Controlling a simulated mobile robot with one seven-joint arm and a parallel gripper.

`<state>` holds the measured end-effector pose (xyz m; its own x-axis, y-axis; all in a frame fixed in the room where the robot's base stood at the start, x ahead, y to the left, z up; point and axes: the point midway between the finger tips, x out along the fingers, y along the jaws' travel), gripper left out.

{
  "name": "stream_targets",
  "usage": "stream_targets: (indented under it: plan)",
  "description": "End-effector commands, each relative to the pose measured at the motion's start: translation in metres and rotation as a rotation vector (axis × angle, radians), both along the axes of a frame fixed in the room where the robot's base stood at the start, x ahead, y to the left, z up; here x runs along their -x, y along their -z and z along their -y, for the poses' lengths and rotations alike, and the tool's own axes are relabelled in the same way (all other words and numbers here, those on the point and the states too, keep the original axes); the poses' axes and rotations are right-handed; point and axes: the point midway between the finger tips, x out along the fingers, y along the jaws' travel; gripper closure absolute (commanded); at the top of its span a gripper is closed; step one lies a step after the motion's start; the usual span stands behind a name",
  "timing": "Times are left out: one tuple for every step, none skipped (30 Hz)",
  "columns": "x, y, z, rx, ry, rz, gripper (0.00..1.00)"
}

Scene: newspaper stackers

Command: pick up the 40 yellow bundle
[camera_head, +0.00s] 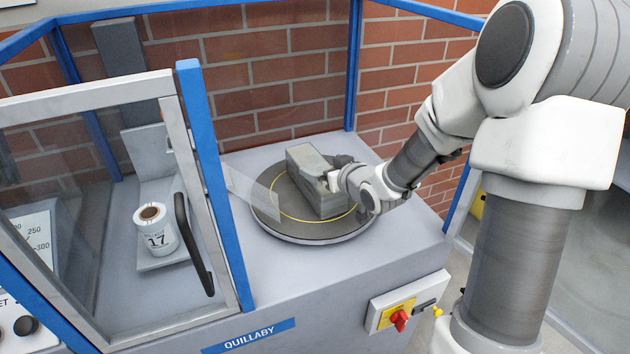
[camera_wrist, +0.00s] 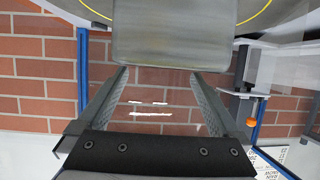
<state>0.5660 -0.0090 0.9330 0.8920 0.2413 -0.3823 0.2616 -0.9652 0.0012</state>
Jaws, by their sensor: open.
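A grey, block-shaped bundle (camera_head: 312,161) lies on the dark round turntable (camera_head: 274,210), which has a yellow ring. I see no yellow colour and no number 40 on it. My gripper (camera_head: 331,181) is at the bundle's right side in the head view, and its wrist hides part of that side. In the wrist view the bundle (camera_wrist: 172,32) fills the top middle. My open gripper (camera_wrist: 160,74) has its two fingertips at the bundle's lower edge, with nothing between the fingers lower down. I cannot tell whether the tips touch it.
A clear panel (camera_head: 255,192) stands at the turntable's left. A blue post (camera_head: 213,180) and a framed glass door with a black handle (camera_head: 194,245) are further left. A white roll marked 17 (camera_head: 156,232) stands behind the glass. A red switch (camera_head: 400,320) is on the front. Brick wall behind.

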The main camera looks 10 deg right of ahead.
Motion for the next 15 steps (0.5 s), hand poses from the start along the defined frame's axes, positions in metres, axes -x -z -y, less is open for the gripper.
stream_targets:
  plan:
    - [-0.005,0.007,-0.003,-0.002,-0.002,-0.002,0.0]
    - [-0.008,0.01,-0.004,-0.003,-0.002,-0.001,0.0]
    - [-0.013,0.014,-0.007,-0.003,-0.003,-0.001,0.0]
    - [-0.017,0.017,-0.008,-0.003,-0.003,-0.001,0.0]
    - [-0.02,0.02,-0.01,-0.003,-0.002,-0.001,0.0]
    - [-0.025,0.021,-0.011,-0.003,-0.001,-0.001,0.0]
    - [-0.029,0.022,-0.012,-0.003,-0.001,-0.001,0.0]
    - [-0.032,0.023,-0.013,-0.002,-0.002,-0.001,0.0]
    - [-0.036,0.024,-0.013,-0.002,-0.001,0.0,0.0]
    - [-0.038,0.024,-0.014,-0.001,-0.002,0.001,0.0]
    - [-0.039,0.024,-0.014,-0.001,-0.001,0.001,0.0]
    - [-0.04,0.025,-0.014,-0.001,-0.001,0.0,0.0]
    - [-0.04,0.025,-0.014,-0.001,0.0,0.0,0.0]
    - [-0.04,0.025,-0.014,-0.001,0.0,0.0,0.0]
    - [-0.04,0.025,-0.014,-0.001,0.0,0.0,0.0]
